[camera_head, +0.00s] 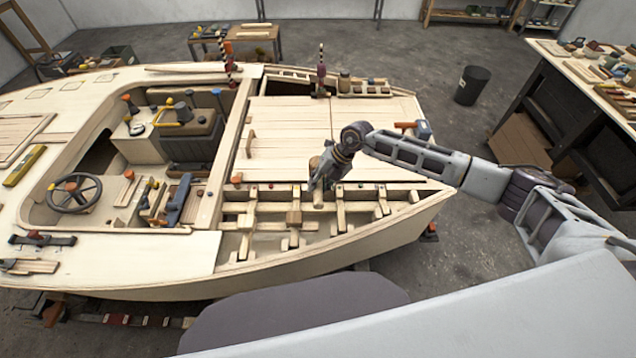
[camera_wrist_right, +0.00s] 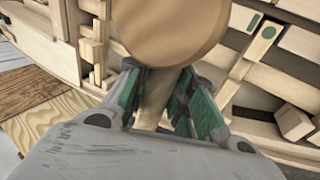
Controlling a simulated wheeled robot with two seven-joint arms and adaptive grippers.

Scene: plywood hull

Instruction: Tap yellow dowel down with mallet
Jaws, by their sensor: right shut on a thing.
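My right gripper (camera_head: 325,178) is over the open framed bay along the near side of the plywood hull (camera_head: 330,255). In the right wrist view, its green-padded fingers (camera_wrist_right: 160,100) are shut on the wooden handle of the mallet (camera_wrist_right: 165,32). The mallet's large round head fills the top middle of that view and hides what lies beyond it. In the head view the mallet is small and partly covered by the gripper. I cannot pick out the yellow dowel with certainty in either view. My left gripper is not in view.
Wooden ribs and blocks (camera_head: 294,217) fill the bay around the gripper. In the wrist view, a green-topped piece (camera_wrist_right: 268,33) is at the upper right. A flat plank deck (camera_head: 285,140) lies behind. A cockpit with a steering wheel (camera_head: 75,194) is at left.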

